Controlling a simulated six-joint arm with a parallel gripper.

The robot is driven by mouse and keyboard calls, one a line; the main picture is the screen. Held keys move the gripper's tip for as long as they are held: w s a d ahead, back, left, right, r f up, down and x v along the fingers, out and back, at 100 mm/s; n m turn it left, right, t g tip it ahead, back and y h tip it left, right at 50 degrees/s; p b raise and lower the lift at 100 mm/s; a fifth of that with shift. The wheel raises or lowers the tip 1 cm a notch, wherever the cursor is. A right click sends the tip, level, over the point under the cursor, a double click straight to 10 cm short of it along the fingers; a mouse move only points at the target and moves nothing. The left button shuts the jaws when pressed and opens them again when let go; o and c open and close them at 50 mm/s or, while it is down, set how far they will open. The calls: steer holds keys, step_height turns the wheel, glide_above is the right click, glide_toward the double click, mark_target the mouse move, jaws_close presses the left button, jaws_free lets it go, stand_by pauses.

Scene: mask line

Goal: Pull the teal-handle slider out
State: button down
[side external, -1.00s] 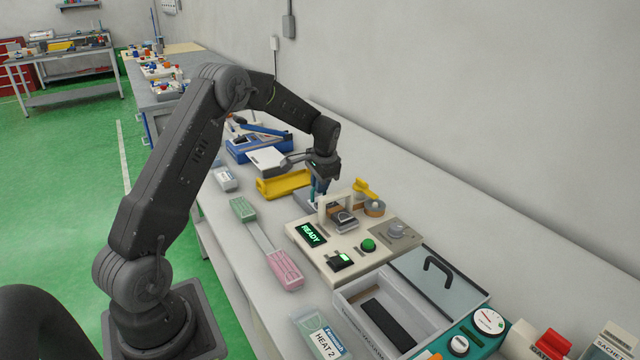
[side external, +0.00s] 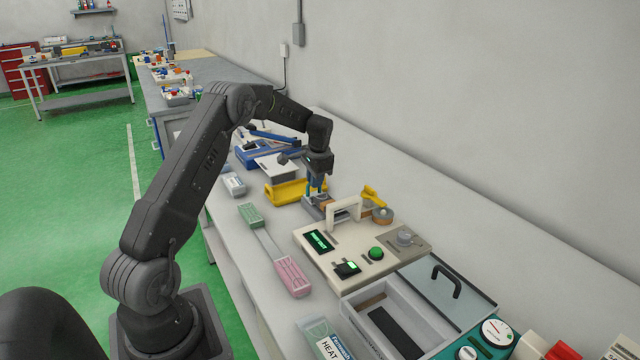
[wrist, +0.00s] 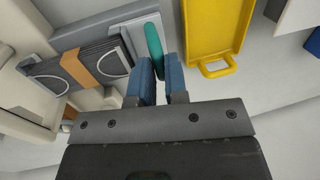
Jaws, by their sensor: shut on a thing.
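The teal handle (wrist: 153,40) shows in the wrist view as an upright bar at the end of a grey slider tray (wrist: 118,37). My gripper (wrist: 160,72), with blue fingers, is shut on the handle. A stack of dark masks with an orange-brown band (wrist: 78,68) lies on the tray. The handle is mostly hidden by the fingers there.
A yellow bin (side external: 284,192) stands close beside my gripper; it also shows in the wrist view (wrist: 212,45). A clear-lidded tray (side external: 388,322) and pink (side external: 292,276) and green (side external: 250,215) blocks are nearer the front.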

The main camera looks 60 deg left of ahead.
steer(key=shift+a+r, duration=0.1)
steer(key=shift+a, duration=0.2)
steer(key=c, duration=1.1)
jaws_free()
steer(key=shift+c, duration=0.2)
steer(key=shift+d, duration=0.1)
step_height(320, 180, up, 14)
steer(key=d, duration=0.2)
steer(key=shift+d+f, duration=0.25)
steer(key=shift+d, duration=0.05)
